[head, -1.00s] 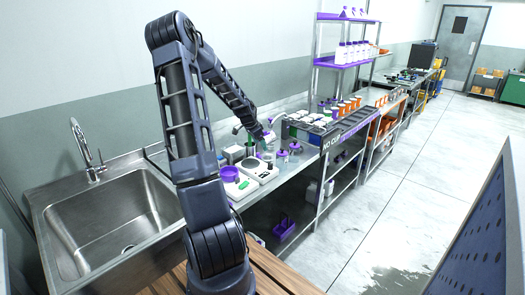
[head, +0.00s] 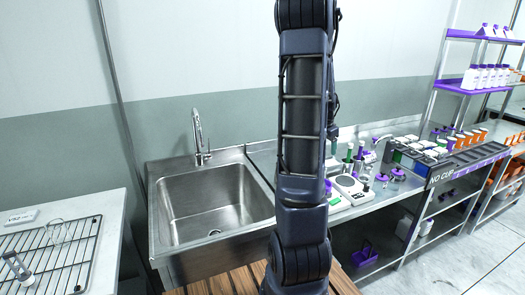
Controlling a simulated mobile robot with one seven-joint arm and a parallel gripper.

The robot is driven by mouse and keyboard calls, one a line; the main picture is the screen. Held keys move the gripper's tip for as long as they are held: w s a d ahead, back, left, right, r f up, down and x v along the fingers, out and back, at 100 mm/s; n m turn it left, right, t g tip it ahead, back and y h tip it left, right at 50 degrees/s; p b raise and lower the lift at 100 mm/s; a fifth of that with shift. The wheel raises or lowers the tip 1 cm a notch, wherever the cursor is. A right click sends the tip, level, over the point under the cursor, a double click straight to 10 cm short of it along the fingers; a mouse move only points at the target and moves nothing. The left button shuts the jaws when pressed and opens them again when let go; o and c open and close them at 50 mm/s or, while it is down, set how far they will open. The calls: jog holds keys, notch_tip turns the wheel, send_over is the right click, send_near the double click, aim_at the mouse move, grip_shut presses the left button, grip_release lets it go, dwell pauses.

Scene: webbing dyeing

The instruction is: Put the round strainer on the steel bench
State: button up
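A round, thin-rimmed thing that looks like the round strainer (head: 56,232) is at the far left in the head view, at the wire rack on the pale counter. Its mesh is too faint to make out. The steel bench (head: 386,195) runs to the right from the sink and carries scales and bottles. My arm stands upright in front of the bench's left part.
The wire rack (head: 82,262) also holds a small handled tool (head: 17,268). The sink (head: 215,205) with its tap lies between the pale counter (head: 112,215) and the bench. Scales (head: 352,188) and purple-capped bottles crowd the bench; a narrow front strip is clear.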

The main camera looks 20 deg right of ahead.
jog(key=s+a+r+n+t+y, duration=0.1)
jog(key=s+a+r+n, duration=0.2)
jog(key=a, duration=0.5)
jog(key=a+r+n+t, duration=0.1)
jog(key=a+r+n, duration=0.25)
jog(key=a, duration=0.45)
jog(key=s+a+r+n+y, duration=0.15)
jog(key=a+r, duration=0.25)
jog(key=a, duration=0.4)
jog(key=s+a+r+n+t, duration=0.1)
jog(key=s+a+r+n, duration=0.2)
jog(key=s+a+n, duration=0.5)
jog(key=s+a, duration=0.6)
jog(key=shift+s+a+n+t, duration=0.15)
jog(key=shift+a+n+t, duration=0.15)
jog(key=shift+a+n, duration=0.1)
